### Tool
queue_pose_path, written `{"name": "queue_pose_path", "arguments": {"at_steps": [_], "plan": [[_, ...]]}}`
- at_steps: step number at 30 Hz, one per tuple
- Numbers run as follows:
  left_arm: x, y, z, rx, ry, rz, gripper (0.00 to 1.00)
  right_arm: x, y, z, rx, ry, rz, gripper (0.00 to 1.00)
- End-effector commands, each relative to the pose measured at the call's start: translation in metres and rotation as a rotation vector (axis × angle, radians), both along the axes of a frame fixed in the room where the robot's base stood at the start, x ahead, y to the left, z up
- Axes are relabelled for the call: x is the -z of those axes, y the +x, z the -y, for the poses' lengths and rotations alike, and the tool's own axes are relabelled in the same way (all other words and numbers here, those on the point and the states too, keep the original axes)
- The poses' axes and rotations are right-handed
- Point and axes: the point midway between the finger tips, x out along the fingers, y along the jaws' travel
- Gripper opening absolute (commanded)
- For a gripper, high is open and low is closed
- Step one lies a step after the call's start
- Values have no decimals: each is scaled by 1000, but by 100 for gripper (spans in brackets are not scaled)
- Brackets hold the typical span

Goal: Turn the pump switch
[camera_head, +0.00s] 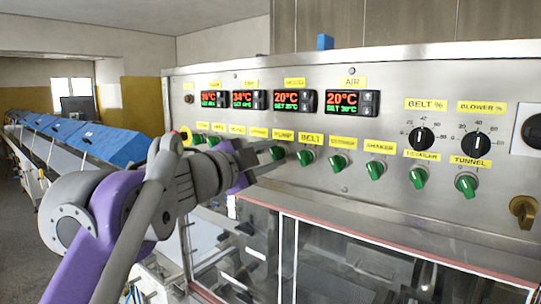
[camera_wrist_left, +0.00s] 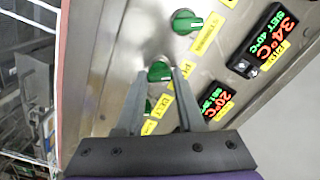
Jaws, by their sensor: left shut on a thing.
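The pump switch (camera_head: 278,153) is a green knob on the steel control panel, under the yellow PUMP label (camera_head: 284,135). My left gripper (camera_head: 268,156) reaches it from the left, and its fingertips partly hide the knob in the head view. In the left wrist view the green pump switch (camera_wrist_left: 159,71) sits between the two fingertips of my left gripper (camera_wrist_left: 161,76), which is shut on it. My right gripper is not in view.
The green belt switch (camera_head: 305,157) is close on the right, with more green switches along the row. Red temperature displays (camera_head: 292,100) sit above, and black dials (camera_head: 421,139) are at the right. A glass-sided enclosure (camera_head: 340,255) lies below. A blue-covered conveyor (camera_head: 85,138) stands at the far left.

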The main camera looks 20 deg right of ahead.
Motion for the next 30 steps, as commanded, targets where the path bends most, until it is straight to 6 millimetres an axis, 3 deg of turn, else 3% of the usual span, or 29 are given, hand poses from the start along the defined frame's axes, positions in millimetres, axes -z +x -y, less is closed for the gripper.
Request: {"name": "queue_pose_path", "arguments": {"at_steps": [5,6,11,22,30], "plan": [[0,0,0,-1,-2,-1,0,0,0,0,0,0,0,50],[0,0,0,-1,-1,-1,41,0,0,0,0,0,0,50],[0,0,0,0,-1,-1,68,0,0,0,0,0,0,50],[1,-4,-5,-1,0,0,68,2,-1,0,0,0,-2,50],[3,-34,-45,-3,1,-2,68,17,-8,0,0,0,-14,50]]}}
